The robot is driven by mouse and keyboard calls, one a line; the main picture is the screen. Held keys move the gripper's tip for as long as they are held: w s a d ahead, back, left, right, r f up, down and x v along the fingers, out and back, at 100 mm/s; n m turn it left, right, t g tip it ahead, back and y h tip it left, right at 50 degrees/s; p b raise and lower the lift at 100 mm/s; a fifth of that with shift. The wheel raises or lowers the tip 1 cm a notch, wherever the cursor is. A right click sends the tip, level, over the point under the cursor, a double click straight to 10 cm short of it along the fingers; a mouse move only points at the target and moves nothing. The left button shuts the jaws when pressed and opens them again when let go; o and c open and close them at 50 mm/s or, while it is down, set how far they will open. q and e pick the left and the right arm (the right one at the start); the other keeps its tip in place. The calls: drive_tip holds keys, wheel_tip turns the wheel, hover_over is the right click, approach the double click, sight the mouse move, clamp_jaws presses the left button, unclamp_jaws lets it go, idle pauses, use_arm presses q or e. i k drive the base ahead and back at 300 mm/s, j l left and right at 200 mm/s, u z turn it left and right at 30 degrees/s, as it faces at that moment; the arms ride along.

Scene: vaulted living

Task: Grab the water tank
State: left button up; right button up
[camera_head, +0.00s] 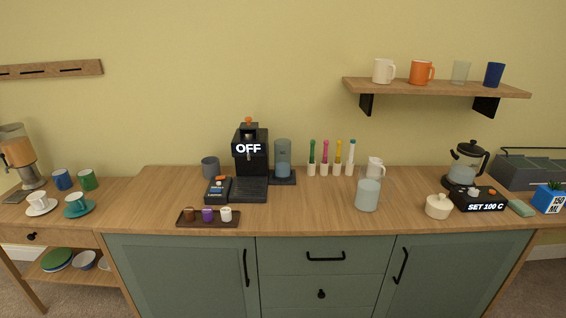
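A clear, grey-tinted upright cylinder (283,152), which looks like the water tank, stands just right of the black coffee machine (247,160). It rests on a dark base (284,179) and seems to hold some bluish water low down. The machine's front shows the word OFF. A second translucent bluish container (367,196) stands alone further right, nearer the counter's front edge. Neither of my grippers shows in the head view.
Several bright-handled tools in white holders (324,169) stand right of the tank. A small control box (217,190) and a capsule tray (208,217) sit in front left. A kettle (465,166) is at the right. The wooden counter (310,208) has free room in the middle.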

sight(283, 159)
drive_tip(key=i+l+z, duration=0.15)
drive_tip(key=i+l, duration=0.15)
drive_tip(key=l, duration=0.15)
drive_tip(key=i+l+z, duration=0.15)
drive_tip(key=i+l, duration=0.15)
drive_tip(key=l, duration=0.15)
